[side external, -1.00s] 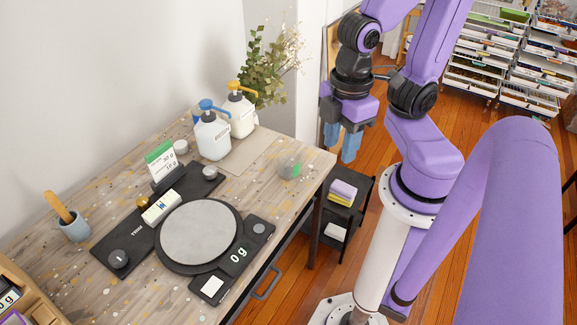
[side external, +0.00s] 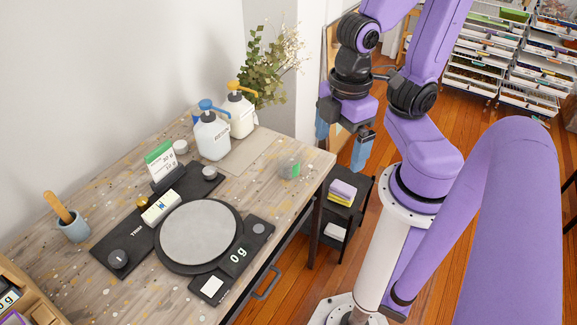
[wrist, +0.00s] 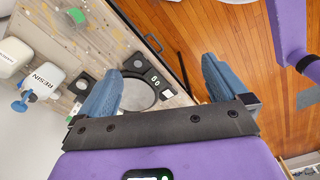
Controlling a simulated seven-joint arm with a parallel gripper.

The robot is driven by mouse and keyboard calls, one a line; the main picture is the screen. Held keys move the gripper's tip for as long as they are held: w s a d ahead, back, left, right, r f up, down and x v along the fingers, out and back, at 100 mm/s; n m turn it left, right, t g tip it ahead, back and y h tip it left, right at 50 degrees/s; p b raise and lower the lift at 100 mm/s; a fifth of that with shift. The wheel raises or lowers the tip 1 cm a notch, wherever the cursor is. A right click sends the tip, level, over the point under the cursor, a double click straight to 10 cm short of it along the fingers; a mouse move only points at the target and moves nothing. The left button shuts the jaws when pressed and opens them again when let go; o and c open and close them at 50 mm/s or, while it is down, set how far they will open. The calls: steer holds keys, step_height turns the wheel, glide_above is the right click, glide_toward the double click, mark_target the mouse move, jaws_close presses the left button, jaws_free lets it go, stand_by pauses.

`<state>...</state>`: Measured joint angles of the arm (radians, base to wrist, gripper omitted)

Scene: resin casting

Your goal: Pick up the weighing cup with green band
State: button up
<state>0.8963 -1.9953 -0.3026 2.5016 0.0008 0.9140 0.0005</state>
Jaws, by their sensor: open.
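The weighing cup (side external: 289,168) is a small clear cup with a green band. It stands on the table near its right edge, and its green band also shows at the top left of the wrist view (wrist: 76,17). My gripper (side external: 341,142) is open and empty, with its blue fingers spread wide. It hangs above and to the right of the cup, apart from it and past the table's edge. In the wrist view my gripper (wrist: 162,78) has nothing between its fingers.
A black scale (side external: 199,232) reading 0 g stands on the table. A small sign (side external: 160,160) and a pot (side external: 73,228) are further left. The table around the cup is clear.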

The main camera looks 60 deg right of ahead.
steer(key=w+a+f+n+h, duration=0.2)
steer(key=w+f+n+h, duration=0.1)
steer(key=w+f+h, duration=0.6)
steer(key=n+t+h, duration=0.3)
steer(key=n+h, duration=0.1)
steer(key=n, duration=0.1)
glide_toward(286, 170)
steer(key=v, duration=0.4)
steer(key=shift+a+f, duration=0.1)
steer(key=shift+a, duration=0.1)
steer(key=shift+d+f+h, duration=0.3)
steer(key=shift+d+f, duration=0.05)
steer(key=x, duration=1.1)
steer(key=shift+w+d+f, duration=0.1)
steer(key=shift+d, duration=0.1)
steer(key=shift+w+x, duration=0.1)
steer(key=shift+x, duration=1.25)
steer(key=shift+w+x, duration=0.15)
steer(key=shift+x, duration=1.15)
steer(key=c, duration=1)
